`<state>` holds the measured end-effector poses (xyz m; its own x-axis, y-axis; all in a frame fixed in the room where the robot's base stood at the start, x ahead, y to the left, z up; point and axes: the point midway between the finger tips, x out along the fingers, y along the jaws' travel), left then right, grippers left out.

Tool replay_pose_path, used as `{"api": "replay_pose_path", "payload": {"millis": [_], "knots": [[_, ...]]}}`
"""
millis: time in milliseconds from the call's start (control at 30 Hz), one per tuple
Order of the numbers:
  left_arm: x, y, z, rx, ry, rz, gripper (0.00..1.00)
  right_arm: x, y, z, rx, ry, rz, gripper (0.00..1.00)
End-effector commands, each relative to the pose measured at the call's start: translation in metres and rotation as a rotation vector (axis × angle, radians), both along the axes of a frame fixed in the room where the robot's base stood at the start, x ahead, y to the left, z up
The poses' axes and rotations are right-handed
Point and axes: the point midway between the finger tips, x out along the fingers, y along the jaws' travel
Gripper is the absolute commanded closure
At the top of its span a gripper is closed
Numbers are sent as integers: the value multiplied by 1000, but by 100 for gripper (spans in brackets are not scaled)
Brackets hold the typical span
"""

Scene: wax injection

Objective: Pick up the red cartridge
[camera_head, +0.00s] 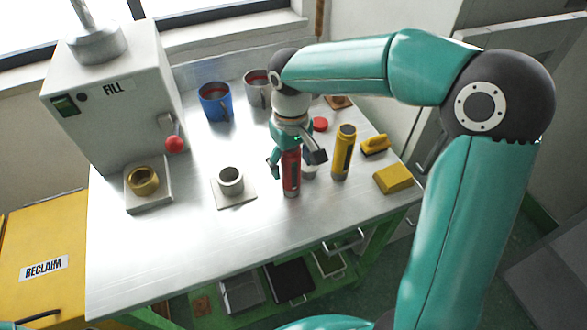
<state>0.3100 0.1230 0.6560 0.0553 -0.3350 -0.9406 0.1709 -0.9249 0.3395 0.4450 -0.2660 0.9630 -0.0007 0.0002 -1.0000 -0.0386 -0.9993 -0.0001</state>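The gripper's body hides the cartridge's top. Contact at the right finger cannot be made out. My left gripper is not in view.
A yellow cartridge (343,153) stands close to the right, with yellow blocks (394,179) beyond. A grey ring (230,181) sits on a plate to the left. Blue (215,103) and grey (257,90) mugs stand behind. The FILL machine (115,100) fills the left; the front tabletop is clear.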

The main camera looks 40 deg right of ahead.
Motion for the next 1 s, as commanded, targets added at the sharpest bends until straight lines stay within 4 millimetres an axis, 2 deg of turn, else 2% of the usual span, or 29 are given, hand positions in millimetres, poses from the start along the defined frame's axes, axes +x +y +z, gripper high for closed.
{"api": "replay_pose_path", "payload": {"millis": [33,300,400,767,1000], "knots": [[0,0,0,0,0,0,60,0,0,0,0,0,0,41],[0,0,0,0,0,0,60,0,0,0,0,0,0,86],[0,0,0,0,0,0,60,0,0,1,0,-1,0,99],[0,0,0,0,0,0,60,0,0,6,0,-2,0,99],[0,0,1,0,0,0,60,1,0,31,0,-6,0,99]]}}
